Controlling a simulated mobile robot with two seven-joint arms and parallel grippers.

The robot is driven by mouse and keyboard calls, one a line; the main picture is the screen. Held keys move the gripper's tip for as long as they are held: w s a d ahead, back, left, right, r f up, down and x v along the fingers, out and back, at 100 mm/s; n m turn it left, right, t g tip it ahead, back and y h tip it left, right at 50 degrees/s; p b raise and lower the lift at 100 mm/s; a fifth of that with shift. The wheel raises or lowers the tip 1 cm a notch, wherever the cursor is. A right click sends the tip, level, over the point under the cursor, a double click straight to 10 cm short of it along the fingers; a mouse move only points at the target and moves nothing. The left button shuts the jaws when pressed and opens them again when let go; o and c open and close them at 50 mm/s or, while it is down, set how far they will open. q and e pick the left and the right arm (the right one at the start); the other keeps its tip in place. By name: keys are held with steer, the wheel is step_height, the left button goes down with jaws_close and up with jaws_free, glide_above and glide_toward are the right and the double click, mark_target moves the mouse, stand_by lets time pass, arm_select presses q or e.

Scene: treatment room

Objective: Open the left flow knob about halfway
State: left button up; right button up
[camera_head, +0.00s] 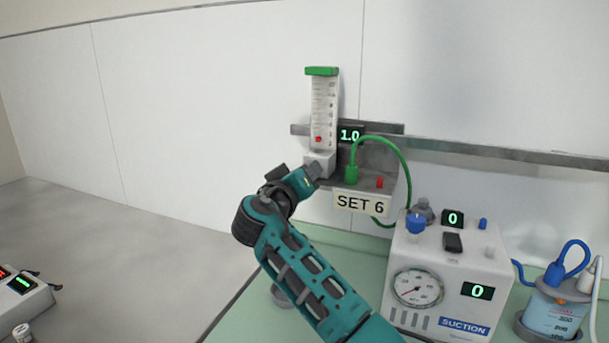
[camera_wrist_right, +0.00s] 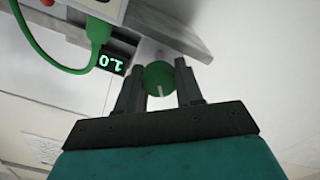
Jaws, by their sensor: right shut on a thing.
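The flowmeter (camera_head: 324,105) with a green top and a scale stands on the wall rail. A red float sits low in its tube, and the display (camera_head: 350,135) beside it reads 1.0. The green flow knob (camera_wrist_right: 159,76) with a white mark shows in the right wrist view, between the fingers of my right gripper (camera_wrist_right: 157,82). The gripper is shut on the knob. In the head view my right gripper (camera_head: 312,174) is at the flowmeter's base and hides the knob. My left gripper is not in view.
A green hose (camera_head: 386,141) loops to the right above a "SET 6" label (camera_head: 361,202). The wall left of the flowmeter is clear.

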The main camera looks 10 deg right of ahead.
steer(key=o, duration=1)
steer(key=shift+s, duration=0.1)
steer(key=shift+f, duration=0.1)
